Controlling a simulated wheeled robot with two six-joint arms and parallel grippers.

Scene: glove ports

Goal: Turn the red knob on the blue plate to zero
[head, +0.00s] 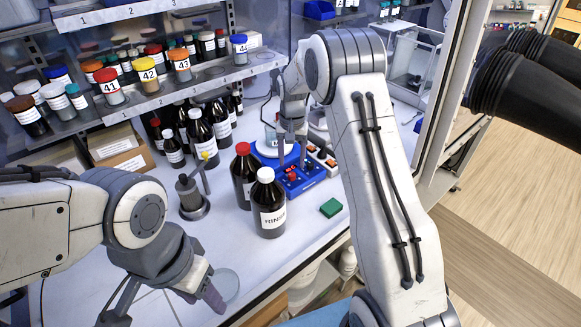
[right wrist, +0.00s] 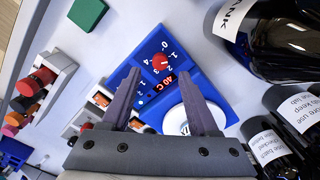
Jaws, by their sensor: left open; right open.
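The blue plate (right wrist: 180,45) lies on the white bench and fills the middle of the right wrist view. Its red knob (right wrist: 159,62) sits between printed numbers from 0 upward and a small lit display (right wrist: 165,82) reading about 40 C. The knob's pointer is too small to read. In the head view the blue plate (head: 303,182) is partly hidden by my right gripper (head: 291,158). That gripper is open above the plate, its fingertips (right wrist: 160,76) either side of the knob in the wrist picture, with nothing held. My left gripper (head: 212,297) is open near the bench front, far from the plate.
A red-capped brown bottle (head: 244,175) and a white-capped RINSE bottle (head: 268,205) stand left of the plate. A green block (head: 330,207) lies at its right front. A valve stand (head: 191,195) and shelves of jars (head: 150,85) are further left. Bare bench shows in front.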

